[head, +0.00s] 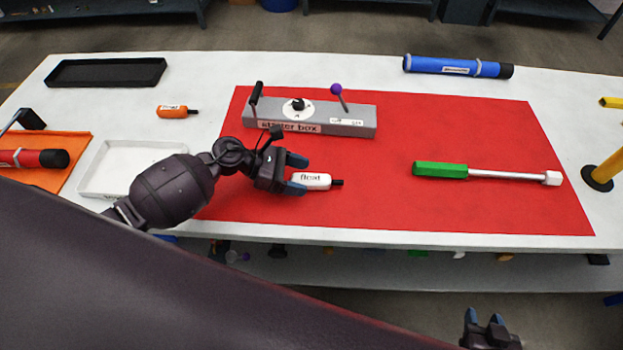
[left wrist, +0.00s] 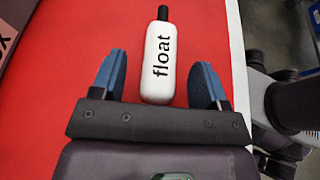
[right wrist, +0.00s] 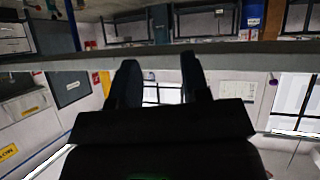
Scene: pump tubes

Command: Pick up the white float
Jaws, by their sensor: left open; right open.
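The white float (head: 312,181), with a black tip and the word "float", lies on the red mat (head: 380,205) near its front edge. My left gripper (head: 297,174) is open beside the float's left end. In the left wrist view the float (left wrist: 158,65) lies ahead, with its near end between the two blue fingertips (left wrist: 160,80) and a gap on each side. Whether the fingers are at the float's height is hard to tell. My right gripper (head: 485,318) is open and empty, low in front of the table; its fingers (right wrist: 157,75) show in the right wrist view.
A grey starter box (head: 350,120) stands behind the float. A green-handled tool (head: 440,170) lies to the right. An orange float (head: 173,112) and a white tray (head: 100,185) are at left. A blue tube (head: 440,66) lies at the back. The mat between float and tool is clear.

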